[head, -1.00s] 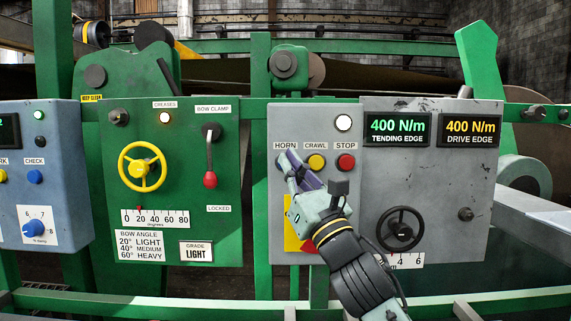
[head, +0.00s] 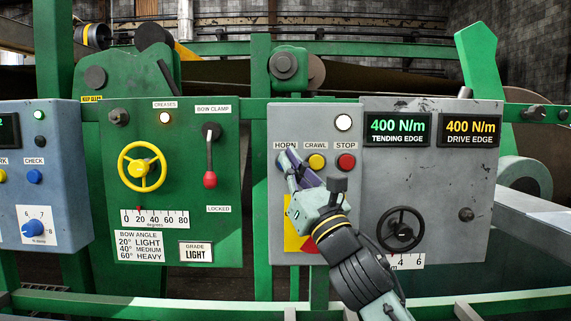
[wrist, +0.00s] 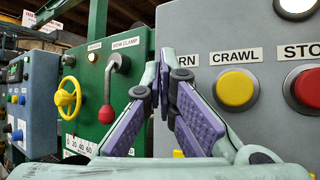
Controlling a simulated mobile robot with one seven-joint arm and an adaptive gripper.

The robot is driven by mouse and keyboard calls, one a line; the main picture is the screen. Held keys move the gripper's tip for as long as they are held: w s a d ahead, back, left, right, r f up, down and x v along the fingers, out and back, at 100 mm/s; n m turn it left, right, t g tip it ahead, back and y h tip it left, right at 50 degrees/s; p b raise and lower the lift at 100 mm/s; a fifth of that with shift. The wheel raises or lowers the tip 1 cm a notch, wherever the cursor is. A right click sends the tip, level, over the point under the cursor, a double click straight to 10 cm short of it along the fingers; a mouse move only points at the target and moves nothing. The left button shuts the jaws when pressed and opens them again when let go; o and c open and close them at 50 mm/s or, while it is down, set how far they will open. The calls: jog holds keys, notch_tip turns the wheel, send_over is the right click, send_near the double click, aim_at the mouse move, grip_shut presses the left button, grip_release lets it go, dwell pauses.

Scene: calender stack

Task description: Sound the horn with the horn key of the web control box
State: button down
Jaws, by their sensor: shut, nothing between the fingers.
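The grey web control box (head: 440,180) carries a HORN label (head: 285,146) at its upper left, its lower edge partly covered by my fingertips. The horn key below that label is hidden behind my gripper. My gripper (head: 284,154) is shut and empty, its purple-padded fingers pointing at the box just under the label. In the wrist view my closed fingertips (wrist: 164,68) stand in front of the box's left edge, left of the yellow CRAWL button (wrist: 236,89); only "RN" of the horn label (wrist: 187,71) shows. I cannot tell whether the fingertips touch the key.
Right of my gripper are the yellow crawl button (head: 316,161) and the red stop button (head: 346,162). A black handwheel (head: 400,229) sits lower right. A green panel (head: 190,140) with a red-knobbed lever (head: 210,178) stands left, across a gap.

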jog(key=shift+w, duration=0.45)
jog(key=shift+s, duration=0.1)
dwell(0.4)
jog(key=shift+s+b, duration=0.55)
jog(key=shift+s, duration=0.35)
jog(key=shift+s+b, duration=0.9)
jog(key=shift+s, duration=1.6)
